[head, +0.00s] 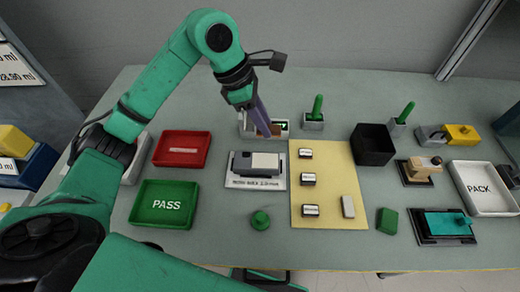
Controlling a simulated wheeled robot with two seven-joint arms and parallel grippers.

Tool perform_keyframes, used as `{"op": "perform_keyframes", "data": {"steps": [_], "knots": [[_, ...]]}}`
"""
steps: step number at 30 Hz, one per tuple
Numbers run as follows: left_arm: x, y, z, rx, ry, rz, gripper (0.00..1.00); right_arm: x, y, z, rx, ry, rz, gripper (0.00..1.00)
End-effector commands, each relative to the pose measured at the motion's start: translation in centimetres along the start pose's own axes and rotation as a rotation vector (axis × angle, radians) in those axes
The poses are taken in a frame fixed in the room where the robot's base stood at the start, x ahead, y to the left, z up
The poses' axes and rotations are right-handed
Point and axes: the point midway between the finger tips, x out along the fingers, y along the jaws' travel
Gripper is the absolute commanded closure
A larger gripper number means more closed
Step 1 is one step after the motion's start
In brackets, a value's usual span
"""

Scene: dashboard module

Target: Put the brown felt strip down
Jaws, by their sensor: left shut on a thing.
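My left gripper (264,124) reaches down from the upper left with its purple fingers over a small white tray (246,132) at the back of the table. A small brown piece (275,130), which looks like the brown felt strip, shows at the fingertips. The gripper is shut on it. The fingers hide much of the strip and part of the tray, so I cannot tell whether the strip touches the tray. My right gripper is not in view.
A red tray (182,149) and a green PASS tray (164,204) stand to the left. A grey module (256,162) sits in front of the gripper. A yellow mat (326,213) with small blocks, a black bin (372,145) and a white PACK tray (484,188) lie to the right.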

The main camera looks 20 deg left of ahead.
Motion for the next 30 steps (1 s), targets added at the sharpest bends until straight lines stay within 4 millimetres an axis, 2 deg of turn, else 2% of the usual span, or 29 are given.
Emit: {"op": "perform_keyframes", "data": {"steps": [6, 15, 18, 27, 28, 30], "knots": [[5.5, -0.1, -2.4, -0.004, 0.003, -0.005, 1.0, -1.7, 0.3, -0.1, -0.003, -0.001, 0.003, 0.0], [10.3, 0.0, -4.3, -0.004, 0.001, -0.002, 1.0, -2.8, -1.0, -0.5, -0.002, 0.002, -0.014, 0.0], [11.2, 0.0, -4.7, -0.001, 0.001, 0.001, 1.0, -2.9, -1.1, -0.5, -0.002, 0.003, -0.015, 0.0], [11.6, 0.1, -4.9, -0.001, 0.001, 0.002, 1.0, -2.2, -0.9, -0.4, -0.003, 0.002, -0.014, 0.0], [11.5, 0.1, -4.8, -0.001, 0.001, 0.002, 0.62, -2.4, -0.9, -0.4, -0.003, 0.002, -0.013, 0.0], [11.4, 0.1, -4.8, -0.001, 0.001, 0.002, 0.4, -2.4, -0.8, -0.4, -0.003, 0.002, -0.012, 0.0]]}}
